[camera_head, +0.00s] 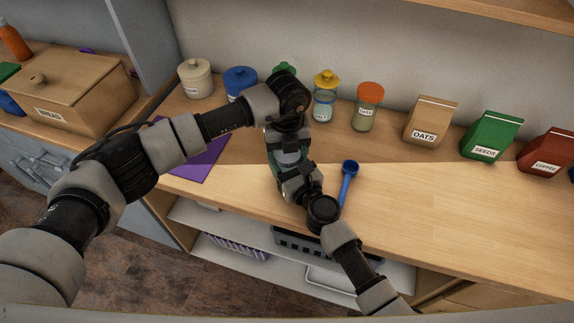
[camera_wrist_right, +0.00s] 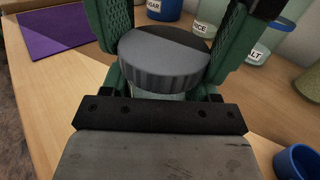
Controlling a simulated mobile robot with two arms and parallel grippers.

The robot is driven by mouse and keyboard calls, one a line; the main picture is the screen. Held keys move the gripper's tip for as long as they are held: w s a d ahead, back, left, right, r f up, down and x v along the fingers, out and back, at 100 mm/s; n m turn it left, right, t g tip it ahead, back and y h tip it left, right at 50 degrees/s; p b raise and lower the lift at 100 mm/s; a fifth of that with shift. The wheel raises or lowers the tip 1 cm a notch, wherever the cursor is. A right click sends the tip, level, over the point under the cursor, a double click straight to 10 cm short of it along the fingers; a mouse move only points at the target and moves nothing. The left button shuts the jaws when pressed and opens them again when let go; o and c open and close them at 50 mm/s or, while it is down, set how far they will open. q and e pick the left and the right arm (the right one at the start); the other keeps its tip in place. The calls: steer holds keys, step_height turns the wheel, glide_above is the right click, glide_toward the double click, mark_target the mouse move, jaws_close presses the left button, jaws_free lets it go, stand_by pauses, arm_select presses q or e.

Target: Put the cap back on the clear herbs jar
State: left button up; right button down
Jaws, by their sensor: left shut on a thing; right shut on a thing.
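The grey ridged cap (camera_wrist_right: 160,68) shows in the right wrist view between green fingers. A strip of clear glass (camera_wrist_right: 150,96) shows just under it, which I take to be the herbs jar. My right gripper (camera_head: 290,168) is shut on the jar above the counter. My left gripper (camera_head: 287,132) comes in from above and is shut on the cap. In the head view the two grippers meet and mostly hide the jar and cap. The cap is over the jar; I cannot tell whether it is seated.
A blue scoop (camera_head: 347,180) lies just right of my grippers, and a purple mat (camera_head: 203,160) lies left. Behind stand a yellow-lidded jar (camera_head: 324,100), an orange-lidded jar (camera_head: 368,108) and a blue canister (camera_head: 240,80). An oats bag (camera_head: 430,122) stands right. The front right counter is clear.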

arm_select(q)
steer(key=o, duration=1)
steer(key=shift+r, duration=2.25)
steer(key=shift+c, duration=0.4)
